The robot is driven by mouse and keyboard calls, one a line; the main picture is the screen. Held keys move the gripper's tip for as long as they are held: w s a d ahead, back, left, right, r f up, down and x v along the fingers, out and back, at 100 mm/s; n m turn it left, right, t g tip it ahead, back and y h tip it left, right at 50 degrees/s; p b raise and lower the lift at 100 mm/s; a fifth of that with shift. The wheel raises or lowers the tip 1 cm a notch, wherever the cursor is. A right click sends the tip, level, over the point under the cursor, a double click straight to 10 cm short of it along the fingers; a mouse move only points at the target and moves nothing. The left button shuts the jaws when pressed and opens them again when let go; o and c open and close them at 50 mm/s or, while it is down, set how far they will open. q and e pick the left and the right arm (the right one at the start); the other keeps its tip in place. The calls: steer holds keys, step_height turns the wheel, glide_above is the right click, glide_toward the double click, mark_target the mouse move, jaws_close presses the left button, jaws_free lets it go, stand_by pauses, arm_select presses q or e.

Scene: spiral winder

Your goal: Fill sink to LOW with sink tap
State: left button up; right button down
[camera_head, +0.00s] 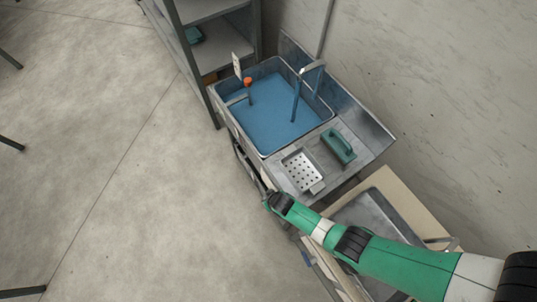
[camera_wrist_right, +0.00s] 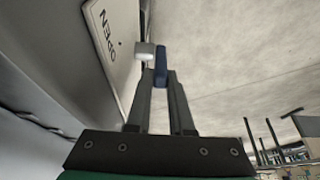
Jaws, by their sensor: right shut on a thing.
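The sink (camera_head: 262,153) holds blue water (camera_head: 270,115) across its whole basin. The sink tap (camera_head: 313,66) arches over the basin's back right side. A blue column (camera_head: 296,98) under its spout looks like running water. An orange piece (camera_head: 247,80) stands at the left by a white marked card (camera_head: 237,66), too small to read. My right gripper (camera_wrist_right: 161,80) is shut on a dark blue handle (camera_wrist_right: 161,60) with a white end (camera_wrist_right: 145,48). My left gripper is not in view.
A perforated tray (camera_head: 302,169) and a green brush-like tool (camera_head: 339,146) lie on the drainboard. A grey shelf unit (camera_head: 214,55) stands behind the sink's left side. A pale-edged bench (camera_head: 402,193) stands at right. The floor at left is mostly clear.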

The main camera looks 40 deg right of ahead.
stand_by(0.9)
steer(key=w+g+b, duration=0.2)
steer(key=shift+d+f+g+b, duration=0.2)
steer(key=shift+g+b, duration=0.1)
steer(key=shift+b, duration=0.1)
steer(key=shift+w+g+b, duration=0.4)
steer(key=shift+g+b, duration=0.1)
steer(key=shift+b, duration=0.3)
steer(key=shift+w+r+y+b, duration=0.1)
steer(key=shift+y+b, duration=0.2)
steer(key=shift+b, duration=0.05)
steer(key=shift+r+g, duration=0.1)
steer(key=shift+g, duration=0.2)
steer(key=shift+r, duration=0.1)
steer(key=c, duration=0.8)
jaws_free()
